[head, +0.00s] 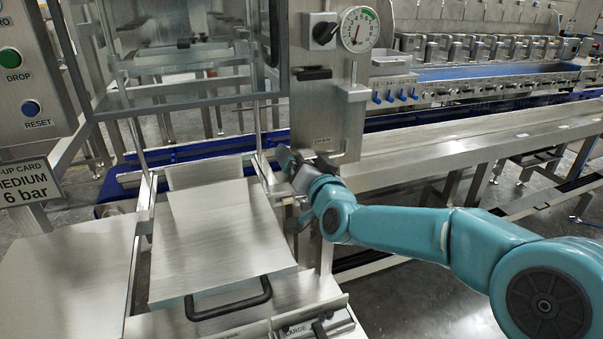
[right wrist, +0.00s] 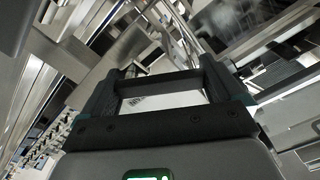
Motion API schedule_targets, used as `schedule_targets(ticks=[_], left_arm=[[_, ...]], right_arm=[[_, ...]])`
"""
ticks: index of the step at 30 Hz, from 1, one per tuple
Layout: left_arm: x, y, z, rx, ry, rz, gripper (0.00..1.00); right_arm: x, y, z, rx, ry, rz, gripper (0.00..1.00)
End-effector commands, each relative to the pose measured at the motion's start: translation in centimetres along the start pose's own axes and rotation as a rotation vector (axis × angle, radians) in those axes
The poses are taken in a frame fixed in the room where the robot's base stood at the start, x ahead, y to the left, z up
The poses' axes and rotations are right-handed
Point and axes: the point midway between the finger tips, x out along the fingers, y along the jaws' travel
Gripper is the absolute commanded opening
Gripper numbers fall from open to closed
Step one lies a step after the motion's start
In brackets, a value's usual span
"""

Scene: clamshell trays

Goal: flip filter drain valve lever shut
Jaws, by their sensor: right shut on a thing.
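My right arm comes in from the right, and its gripper (head: 287,160) is at the lower left of an upright steel panel (head: 312,118), beside a small label plate (head: 323,141) whose text is too small to read surely. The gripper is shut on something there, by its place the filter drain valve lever. The lever is mostly hidden by the gripper, so its angle cannot be told. In the right wrist view the two dark fingers (right wrist: 158,88) stand apart, with a dark bar and a pale lettered surface between them. My left gripper is not in view.
A pressure gauge (head: 359,29) and a black knob (head: 323,33) are higher on the panel. A steel tray lid with a black handle (head: 229,299) lies left of the gripper. A conveyor rail (head: 450,150) runs behind my arm. A button box (head: 30,80) stands at left.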

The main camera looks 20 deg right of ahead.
Motion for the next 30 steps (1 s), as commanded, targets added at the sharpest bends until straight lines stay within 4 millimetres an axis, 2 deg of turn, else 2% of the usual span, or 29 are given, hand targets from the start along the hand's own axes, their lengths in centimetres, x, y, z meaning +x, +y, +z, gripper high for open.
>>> schedule_targets(ticks=[1, 9, 21, 30], left_arm=[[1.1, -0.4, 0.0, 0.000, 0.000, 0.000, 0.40], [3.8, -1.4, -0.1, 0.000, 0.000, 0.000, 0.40], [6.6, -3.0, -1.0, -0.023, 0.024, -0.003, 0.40], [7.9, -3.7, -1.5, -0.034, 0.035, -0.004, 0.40]], right_arm=[[0.0, 0.3, 0.2, 0.042, 0.005, -0.002, 0.40], [0.0, 0.5, -0.6, 0.300, 0.003, -0.002, 0.40], [0.0, 1.1, -1.7, 0.675, 0.003, -0.002, 0.40], [0.0, 1.5, -2.3, 0.896, 0.003, -0.002, 0.40]])
